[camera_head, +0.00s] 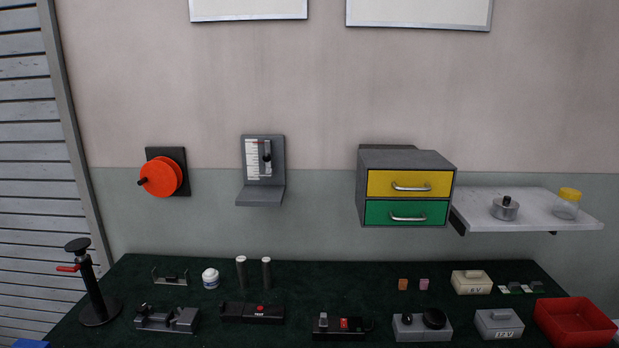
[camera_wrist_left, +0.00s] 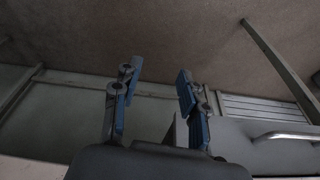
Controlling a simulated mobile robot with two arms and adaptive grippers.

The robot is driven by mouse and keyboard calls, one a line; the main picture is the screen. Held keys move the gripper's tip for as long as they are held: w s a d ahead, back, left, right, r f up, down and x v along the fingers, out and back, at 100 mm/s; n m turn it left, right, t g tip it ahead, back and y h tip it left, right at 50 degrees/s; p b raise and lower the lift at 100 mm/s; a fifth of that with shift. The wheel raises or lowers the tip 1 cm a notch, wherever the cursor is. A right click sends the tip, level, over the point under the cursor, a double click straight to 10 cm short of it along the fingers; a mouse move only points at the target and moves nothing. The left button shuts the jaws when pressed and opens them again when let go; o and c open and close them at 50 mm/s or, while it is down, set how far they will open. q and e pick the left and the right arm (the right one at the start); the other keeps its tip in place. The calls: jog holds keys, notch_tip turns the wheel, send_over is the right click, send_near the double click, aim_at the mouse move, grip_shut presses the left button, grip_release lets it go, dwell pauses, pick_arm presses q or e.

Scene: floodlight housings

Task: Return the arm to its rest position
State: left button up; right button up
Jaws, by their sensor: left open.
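My left gripper (camera_wrist_left: 158,88) shows in the left wrist view. Its two blue-padded fingers are apart, with nothing between them. Behind it are a plain wall and a pale slatted panel (camera_wrist_left: 262,112). A metal handle (camera_wrist_left: 285,136) on a grey surface shows at the lower right of that view; I cannot tell how far it is from the fingers. Neither arm and neither gripper shows in the head view. My right gripper is not in view.
A dark green bench (camera_head: 340,285) carries small fixtures, boxes and a red bin (camera_head: 575,322). A drawer cabinet (camera_head: 407,187), a shelf (camera_head: 525,208), a red wheel (camera_head: 161,176) and a grey gauge bracket (camera_head: 263,170) are on the wall. A black stand (camera_head: 94,290) is at left.

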pick_arm(q)
jog(key=s+a+f+g, duration=0.1)
jog(key=s+f, duration=0.3)
jog(key=f, duration=0.6)
jog(key=s+f, duration=0.4)
jog(key=f, duration=0.6)
jog(key=s+a+f+g, duration=0.1)
jog(key=s+a+f, duration=0.1)
jog(key=s+f, duration=0.6)
jog(key=s, duration=0.4)
jog(key=shift+a+f, duration=0.15)
jog(key=shift+f, duration=0.2)
